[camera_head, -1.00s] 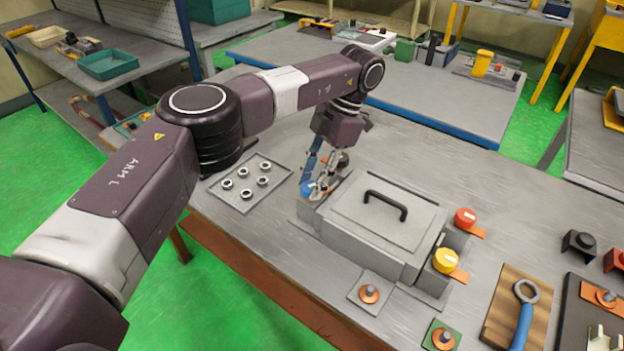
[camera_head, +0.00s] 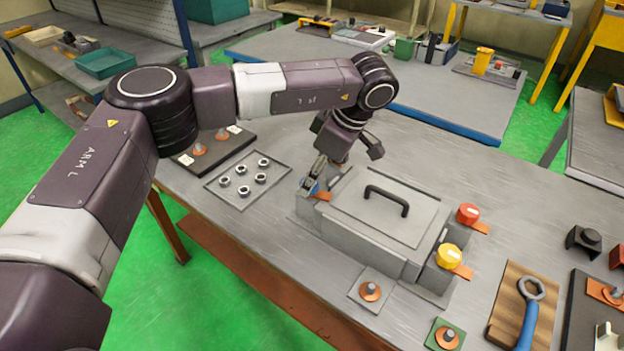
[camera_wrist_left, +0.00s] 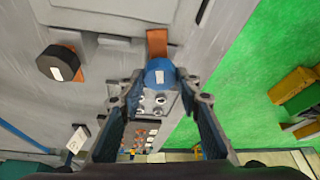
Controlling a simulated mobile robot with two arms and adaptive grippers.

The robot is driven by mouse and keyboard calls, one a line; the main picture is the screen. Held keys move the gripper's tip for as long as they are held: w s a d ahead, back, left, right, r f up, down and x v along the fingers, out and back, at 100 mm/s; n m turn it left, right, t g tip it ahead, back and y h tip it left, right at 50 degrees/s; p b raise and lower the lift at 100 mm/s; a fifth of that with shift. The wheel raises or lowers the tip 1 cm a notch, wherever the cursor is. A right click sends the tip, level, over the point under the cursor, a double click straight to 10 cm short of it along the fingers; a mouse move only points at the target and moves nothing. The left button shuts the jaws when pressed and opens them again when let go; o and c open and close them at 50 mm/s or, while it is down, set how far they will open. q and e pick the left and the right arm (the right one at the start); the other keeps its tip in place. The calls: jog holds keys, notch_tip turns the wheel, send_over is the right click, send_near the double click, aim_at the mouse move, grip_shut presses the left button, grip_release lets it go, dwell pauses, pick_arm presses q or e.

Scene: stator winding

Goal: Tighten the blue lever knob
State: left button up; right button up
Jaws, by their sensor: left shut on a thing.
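The grey fixture box (camera_head: 375,222) with a black handle stands on the bench. At its far left corner is the blue lever knob (camera_head: 311,186), mostly covered by my left gripper (camera_head: 314,180). In the left wrist view the blue knob (camera_wrist_left: 159,72) sits between the tips of my left gripper (camera_wrist_left: 160,90), which is shut on it. An orange lever (camera_head: 323,196) sticks out from under the knob toward the box; it also shows in the left wrist view (camera_wrist_left: 157,43). My right gripper is not in view.
A red knob (camera_head: 468,213) and a yellow knob (camera_head: 449,256) sit on the box's right side. A black knob (camera_wrist_left: 62,62) is near the blue one. A tray (camera_head: 213,190) with several rings lies left. A blue-handled wrench (camera_head: 526,320) lies at right.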

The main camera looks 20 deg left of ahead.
aim_at(329, 200)
pick_arm(q)
jog(key=shift+w+a+r+m+t, duration=0.15)
jog(key=shift+r+m+t, duration=0.25)
jog(key=shift+m, duration=0.4)
jog(key=shift+b, duration=0.3)
jog(key=o, duration=1)
jog(key=shift+o, duration=0.8)
jog(key=shift+f, duration=0.15)
jog(key=v, duration=1.2)
jog(key=shift+f, duration=0.1)
